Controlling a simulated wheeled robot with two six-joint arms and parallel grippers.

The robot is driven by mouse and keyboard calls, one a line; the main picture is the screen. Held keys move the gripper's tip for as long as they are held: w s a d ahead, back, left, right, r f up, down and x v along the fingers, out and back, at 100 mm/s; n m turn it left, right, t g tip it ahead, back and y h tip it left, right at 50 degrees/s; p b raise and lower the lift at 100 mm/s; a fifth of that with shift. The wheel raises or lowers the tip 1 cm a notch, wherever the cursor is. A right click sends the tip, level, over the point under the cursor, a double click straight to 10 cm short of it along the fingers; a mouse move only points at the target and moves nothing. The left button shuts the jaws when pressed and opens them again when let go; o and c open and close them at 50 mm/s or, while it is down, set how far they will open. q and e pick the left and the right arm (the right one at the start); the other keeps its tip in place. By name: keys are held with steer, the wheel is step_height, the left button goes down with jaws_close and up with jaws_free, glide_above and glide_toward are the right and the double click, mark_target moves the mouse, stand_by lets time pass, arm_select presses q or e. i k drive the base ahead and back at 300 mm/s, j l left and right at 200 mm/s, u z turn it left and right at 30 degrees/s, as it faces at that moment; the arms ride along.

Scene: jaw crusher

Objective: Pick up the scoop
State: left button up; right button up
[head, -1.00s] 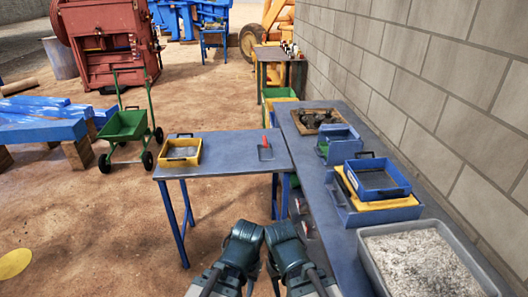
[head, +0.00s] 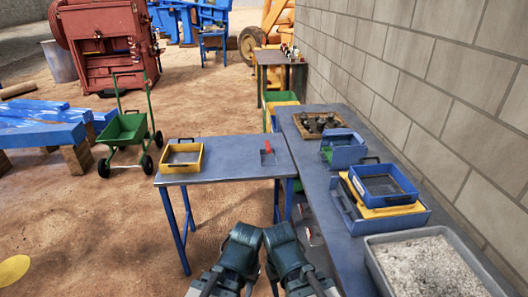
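The scoop (head: 267,157) lies on the blue-grey table (head: 230,170), near its right end. It has a red upright handle and a grey metal pan. My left gripper (head: 243,232) and my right gripper (head: 280,233) are side by side at the bottom of the head view, in front of the table's near edge. Both are well apart from the scoop. Their fingers are hidden or too small to make out, so I cannot tell whether they are open or shut.
A yellow tray (head: 182,157) stands on the same table's left side. A long side bench (head: 330,205) along the block wall holds blue and yellow trays, and a grey tub (head: 435,265) of gravel is at lower right. A green cart (head: 128,130) stands left.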

mark_target(268, 156)
steer(key=i+j, duration=1.3)
steer(key=j, duration=0.15)
steer(key=j+u, duration=0.05)
